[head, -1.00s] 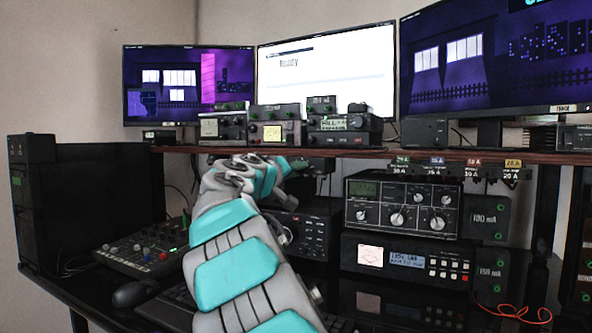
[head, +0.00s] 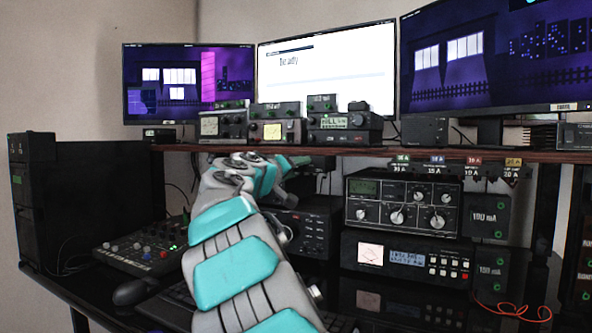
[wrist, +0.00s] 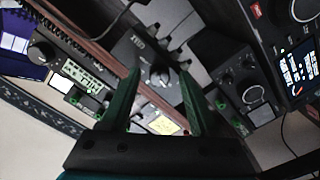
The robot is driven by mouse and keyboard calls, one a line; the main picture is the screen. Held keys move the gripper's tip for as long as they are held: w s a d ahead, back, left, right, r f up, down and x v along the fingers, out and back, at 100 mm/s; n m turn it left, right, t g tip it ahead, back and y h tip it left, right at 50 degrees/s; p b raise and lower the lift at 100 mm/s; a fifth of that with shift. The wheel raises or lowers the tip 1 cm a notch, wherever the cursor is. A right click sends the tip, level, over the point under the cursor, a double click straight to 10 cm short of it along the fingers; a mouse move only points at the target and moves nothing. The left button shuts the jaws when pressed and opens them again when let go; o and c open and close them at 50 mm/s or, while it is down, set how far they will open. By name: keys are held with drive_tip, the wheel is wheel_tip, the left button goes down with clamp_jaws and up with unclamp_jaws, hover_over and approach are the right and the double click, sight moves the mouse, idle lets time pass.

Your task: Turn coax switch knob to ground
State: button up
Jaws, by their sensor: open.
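The coax switch is a dark grey box (wrist: 134,46) with pale lettering on its face, seen in the wrist view. Its round dark knob (wrist: 160,76) sits near the middle of that view, with a small light mark by it. My gripper (wrist: 159,82) shows two dark green fingers, spread apart with the knob in line with the gap between them. I cannot tell whether the fingertips reach around the knob or stop short of it. In the head view my arm covers most of the gripper and hides the knob.
The wooden shelf (head: 420,155) runs just above my wrist, with small radios (head: 345,128) on it. A tuner with several knobs (head: 403,203) stands to the right. A black radio (head: 300,231) is below, and a mixer (head: 145,250) lies left.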

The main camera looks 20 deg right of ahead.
drive_tip(key=b+v, duration=0.1)
drive_tip(key=v, duration=0.6)
drive_tip(key=shift+s+a, duration=0.2)
drive_tip(key=shift+a, duration=0.1)
drive_tip(key=shift+s+f, duration=0.1)
